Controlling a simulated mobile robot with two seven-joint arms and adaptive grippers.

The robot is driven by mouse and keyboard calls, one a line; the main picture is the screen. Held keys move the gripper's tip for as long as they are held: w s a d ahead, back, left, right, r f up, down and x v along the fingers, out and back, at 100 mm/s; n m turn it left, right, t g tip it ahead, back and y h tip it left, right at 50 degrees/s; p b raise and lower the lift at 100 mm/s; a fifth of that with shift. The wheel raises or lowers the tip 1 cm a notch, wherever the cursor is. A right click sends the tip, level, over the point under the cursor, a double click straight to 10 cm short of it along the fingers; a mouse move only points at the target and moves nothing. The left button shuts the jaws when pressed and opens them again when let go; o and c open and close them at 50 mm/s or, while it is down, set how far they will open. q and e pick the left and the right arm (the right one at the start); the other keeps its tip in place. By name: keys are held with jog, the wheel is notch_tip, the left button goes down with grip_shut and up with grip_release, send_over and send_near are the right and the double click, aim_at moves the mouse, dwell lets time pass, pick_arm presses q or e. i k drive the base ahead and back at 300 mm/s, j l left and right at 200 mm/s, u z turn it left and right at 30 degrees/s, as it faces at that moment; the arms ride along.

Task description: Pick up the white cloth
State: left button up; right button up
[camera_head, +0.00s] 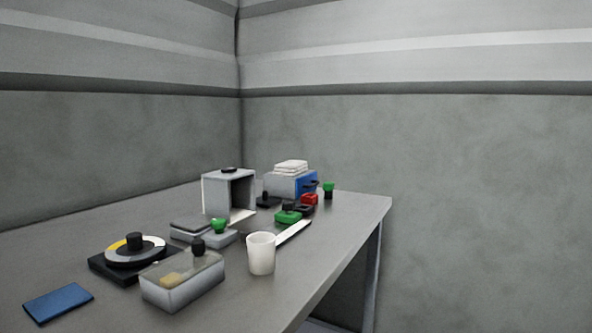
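A folded white cloth (291,167) lies in a small stack on top of a grey and blue box (290,184) near the far right end of the table. Its layers show as stacked edges. Nothing touches it from above. Neither of my grippers shows in the head view.
The grey table (338,238) carries an open-fronted grey housing (228,194), a white cup (261,254), a clear-lidded box (183,281), a reel on a black base (134,250) and a blue pad (58,303). Small green, red and black items (289,216) stand before the cloth's box. The right front edge is clear.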

aim_at(290, 168)
jog(key=i+l, duration=0.2)
jog(key=l, duration=0.3)
jog(key=i+l, duration=0.2)
jog(key=l, duration=0.35)
jog(key=i+l+u, duration=0.1)
jog(key=i+l, duration=0.15)
jog(key=l, duration=0.25)
jog(key=i+l, duration=0.15)
jog(key=l, duration=0.4)
jog(key=i+l, duration=0.2)
jog(key=l, duration=0.3)
jog(key=i+l+u, duration=0.1)
jog(key=l, duration=0.45)
jog(key=i+l, duration=0.25)
jog(key=l, duration=0.3)
jog(key=i+l, duration=0.2)
jog(key=l, duration=0.35)
jog(key=u, duration=0.05)
